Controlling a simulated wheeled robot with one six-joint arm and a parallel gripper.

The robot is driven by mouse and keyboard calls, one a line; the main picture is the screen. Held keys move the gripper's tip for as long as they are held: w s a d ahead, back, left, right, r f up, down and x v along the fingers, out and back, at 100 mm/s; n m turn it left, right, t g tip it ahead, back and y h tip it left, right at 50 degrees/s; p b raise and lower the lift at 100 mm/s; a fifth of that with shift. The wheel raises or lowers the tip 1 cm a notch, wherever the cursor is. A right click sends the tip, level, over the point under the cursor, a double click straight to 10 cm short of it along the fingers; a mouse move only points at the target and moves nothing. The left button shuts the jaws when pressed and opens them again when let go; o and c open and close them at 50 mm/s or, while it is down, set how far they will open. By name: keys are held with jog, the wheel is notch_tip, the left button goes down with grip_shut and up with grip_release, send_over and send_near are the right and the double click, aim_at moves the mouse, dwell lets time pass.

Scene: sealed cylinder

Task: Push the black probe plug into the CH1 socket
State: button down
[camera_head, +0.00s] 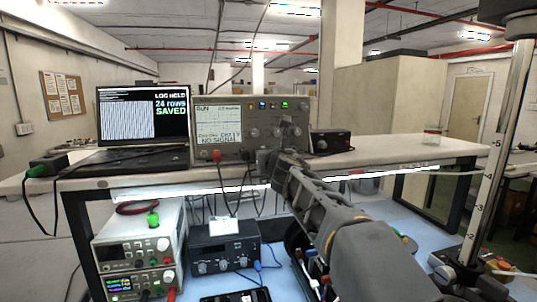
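The oscilloscope (251,103) stands on the white bench, its screen (216,124) showing "RUN" and a "NO SIGNAL" line. Sockets run along its lower front edge; a dark cable hangs below the left part. The CH1 label is too small to read with certainty. My arm reaches up from the lower right, and my gripper (266,161) is dark and small at the front lower right of the oscilloscope. Its fingers cannot be made out, nor whether it holds anything. I cannot pick out the black probe plug for certain; my gripper and arm hide part of that area.
A laptop (143,116) reading "LOG HELD 24 rows SAVED" stands left of the oscilloscope, and a black box (331,142) stands right. On the lower blue surface are a power supply (135,255) and a dark instrument (222,247) with blue leads. The bench's right part is mostly clear.

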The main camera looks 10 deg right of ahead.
jog(key=shift+w, duration=0.2)
jog(key=c, duration=0.9)
grip_release()
jog(key=s+p, duration=0.1)
jog(key=s, duration=1.2)
jog(key=shift+s, duration=0.4)
